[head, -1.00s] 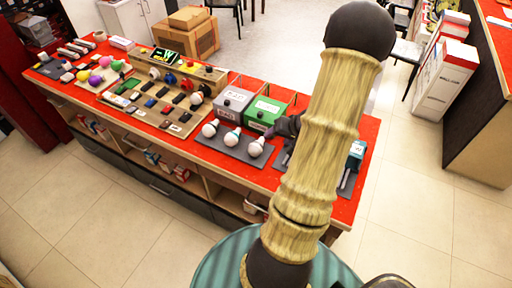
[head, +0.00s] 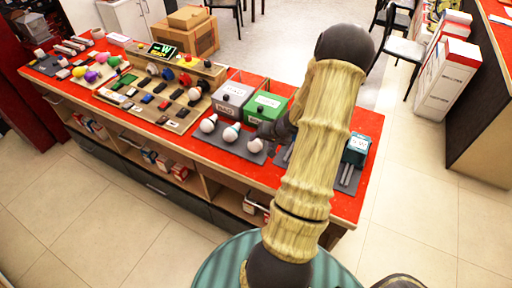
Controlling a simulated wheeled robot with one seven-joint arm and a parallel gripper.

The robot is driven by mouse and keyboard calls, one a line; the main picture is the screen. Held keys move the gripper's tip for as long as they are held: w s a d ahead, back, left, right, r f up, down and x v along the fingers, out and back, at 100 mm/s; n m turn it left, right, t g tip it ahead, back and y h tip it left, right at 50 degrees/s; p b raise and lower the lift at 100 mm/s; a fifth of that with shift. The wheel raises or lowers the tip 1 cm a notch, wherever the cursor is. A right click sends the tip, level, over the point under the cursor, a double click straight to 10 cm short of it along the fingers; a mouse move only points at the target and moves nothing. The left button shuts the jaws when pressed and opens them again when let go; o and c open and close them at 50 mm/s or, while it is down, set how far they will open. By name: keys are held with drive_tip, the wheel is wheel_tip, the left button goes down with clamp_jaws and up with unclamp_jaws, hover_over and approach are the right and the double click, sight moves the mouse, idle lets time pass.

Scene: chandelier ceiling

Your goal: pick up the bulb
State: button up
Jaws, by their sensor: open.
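Three white bulbs stand in a slanting row on a dark mat (head: 226,146) on the red counter: a left bulb (head: 208,124), a middle bulb (head: 231,133) with a teal band, and a right bulb (head: 254,145). I cannot tell which one the task means. My gripper (head: 268,131) is a dark shape just behind and to the right of the right bulb, in front of the green box. It is open, and no bulb shows in it. Its fingertips are small and dark, and my arm partly covers this area. I cannot tell whether it touches the right bulb.
A grey box (head: 233,97) and a green box (head: 266,104) stand behind the bulbs. A teal box (head: 356,148) is at the counter's right end. A display board (head: 150,99) with small parts lies left. Coloured bulbs (head: 92,76) sit farther left. The floor in front is clear.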

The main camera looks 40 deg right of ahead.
sight(258, 142)
drive_tip(key=shift+w+f, duration=0.1)
drive_tip(key=shift+f, duration=0.05)
drive_tip(key=b+x, duration=0.1)
drive_tip(key=x, duration=0.1)
drive_tip(key=b+x, duration=0.1)
drive_tip(key=x, duration=0.2)
drive_tip(key=shift+w+d+f, duration=0.1)
drive_tip(key=shift+w+d, duration=0.1)
idle(0.5)
drive_tip(key=c, duration=0.6)
drive_tip(key=shift+r, duration=0.2)
drive_tip(key=shift+c, duration=0.2)
wheel_tip(258, 142, up, 10)
drive_tip(key=p, duration=0.6)
drive_tip(key=shift+f+p, duration=0.1)
drive_tip(key=shift+p, duration=0.25)
